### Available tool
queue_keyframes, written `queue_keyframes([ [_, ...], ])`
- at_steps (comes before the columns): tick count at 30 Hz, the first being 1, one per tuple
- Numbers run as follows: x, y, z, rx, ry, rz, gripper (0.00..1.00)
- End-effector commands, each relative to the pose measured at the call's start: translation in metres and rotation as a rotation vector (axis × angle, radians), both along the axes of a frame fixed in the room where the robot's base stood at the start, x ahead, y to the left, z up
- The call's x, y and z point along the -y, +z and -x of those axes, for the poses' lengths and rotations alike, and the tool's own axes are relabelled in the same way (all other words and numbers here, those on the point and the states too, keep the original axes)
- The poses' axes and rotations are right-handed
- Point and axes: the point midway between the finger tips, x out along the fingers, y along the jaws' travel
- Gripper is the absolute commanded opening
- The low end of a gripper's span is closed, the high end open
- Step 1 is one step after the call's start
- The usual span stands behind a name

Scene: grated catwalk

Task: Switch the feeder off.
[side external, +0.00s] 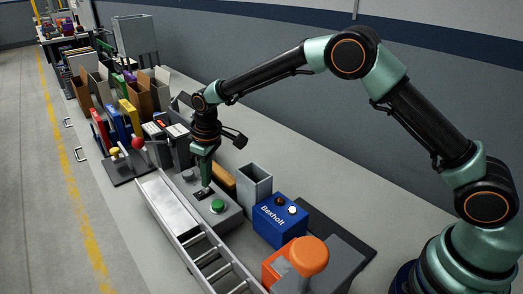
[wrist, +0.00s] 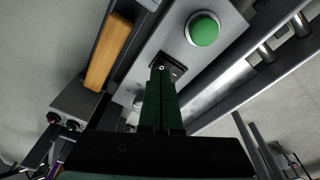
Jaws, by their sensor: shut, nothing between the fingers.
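The grey control box (side external: 232,216) stands beside the metal conveyor. It carries a round green button (side external: 217,206) and a small black switch (side external: 199,195). In the wrist view the green button (wrist: 203,29) is at the top, and the black switch (wrist: 177,68) lies just below it, partly hidden by my fingertips. My gripper (side external: 207,186) points down, shut and empty, with its tips at the switch. The fingers also show in the wrist view (wrist: 160,72). I cannot tell whether they touch the switch or which way it is set.
A blue box marked Bexholt (side external: 280,222) and an open grey bin (side external: 254,184) stand right of the control box. An orange mushroom-shaped knob (side external: 309,256) is in front. The conveyor's metal rails and rollers (side external: 214,262) run along the left. Folders and boxes crowd behind.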

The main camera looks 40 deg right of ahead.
Motion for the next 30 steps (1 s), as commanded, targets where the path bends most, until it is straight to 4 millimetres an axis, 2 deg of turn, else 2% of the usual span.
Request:
queue_keyframes([
  [30,0.000,-0.014,0.000,0.000,0.000,0.000,0.00],
])
